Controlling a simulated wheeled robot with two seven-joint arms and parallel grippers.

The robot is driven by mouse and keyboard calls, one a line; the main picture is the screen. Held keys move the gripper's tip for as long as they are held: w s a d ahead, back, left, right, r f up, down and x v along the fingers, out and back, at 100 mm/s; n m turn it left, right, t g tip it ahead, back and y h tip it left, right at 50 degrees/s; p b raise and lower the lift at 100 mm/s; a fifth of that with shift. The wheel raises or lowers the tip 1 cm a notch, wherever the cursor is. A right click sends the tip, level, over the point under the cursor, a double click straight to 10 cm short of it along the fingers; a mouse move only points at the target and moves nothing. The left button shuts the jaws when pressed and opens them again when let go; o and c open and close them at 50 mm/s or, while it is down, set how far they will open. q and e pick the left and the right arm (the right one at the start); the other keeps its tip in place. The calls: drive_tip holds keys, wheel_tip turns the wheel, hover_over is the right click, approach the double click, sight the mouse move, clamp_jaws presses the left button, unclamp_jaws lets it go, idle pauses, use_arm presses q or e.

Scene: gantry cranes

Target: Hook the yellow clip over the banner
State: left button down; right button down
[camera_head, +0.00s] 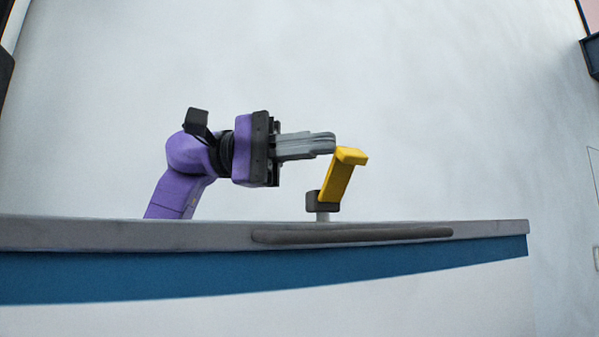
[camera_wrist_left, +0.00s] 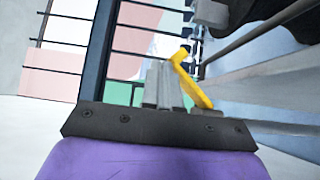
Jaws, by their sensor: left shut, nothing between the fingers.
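The yellow clip (camera_head: 341,181) stands tilted, its lower end at a dark block (camera_head: 323,202) on a short pale post above the grey top rail. Its bent top end points right. My left gripper (camera_head: 333,143) is shut and empty, its fingertips at the upper left of the clip; I cannot tell if they touch it. In the left wrist view the clip (camera_wrist_left: 193,82) is just right of my shut fingers (camera_wrist_left: 164,80). A panel with blue and white bands (camera_head: 200,277) hangs below the rail; it looks like the banner. My right gripper is not in view.
The grey rail (camera_head: 80,234) runs across the head view, with a darker bar (camera_head: 350,236) along its front. Behind is a plain pale wall. In the left wrist view, dark window-like frames stand beyond the fingers and a grey rail runs along the right. Space above the clip is clear.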

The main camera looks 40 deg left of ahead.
use_arm(q)
drive_tip(key=shift+s+d+f+b, duration=0.2)
drive_tip(key=shift+d+b, duration=0.05)
drive_tip(key=shift+d, duration=0.25)
drive_tip(key=shift+s+d+f+b, duration=0.15)
drive_tip(key=shift+s+d+b, duration=0.05)
drive_tip(key=shift+d, duration=0.3)
drive_tip(key=shift+w+d+f, duration=0.1)
drive_tip(key=shift+d+f, duration=0.1)
drive_tip(key=shift+d, duration=0.2)
drive_tip(key=shift+s+d+f+m+g+y+p, duration=0.2)
drive_tip(key=shift+s+m+g+y+p, duration=0.1)
drive_tip(key=shift+m+y+p, duration=0.4)
drive_tip(key=s+r+m+y+p, duration=0.1)
drive_tip(key=s+r+p, duration=0.4)
drive_tip(key=r, duration=0.5)
drive_tip(key=shift+s+a, duration=0.45)
drive_tip(key=shift+s, duration=0.7)
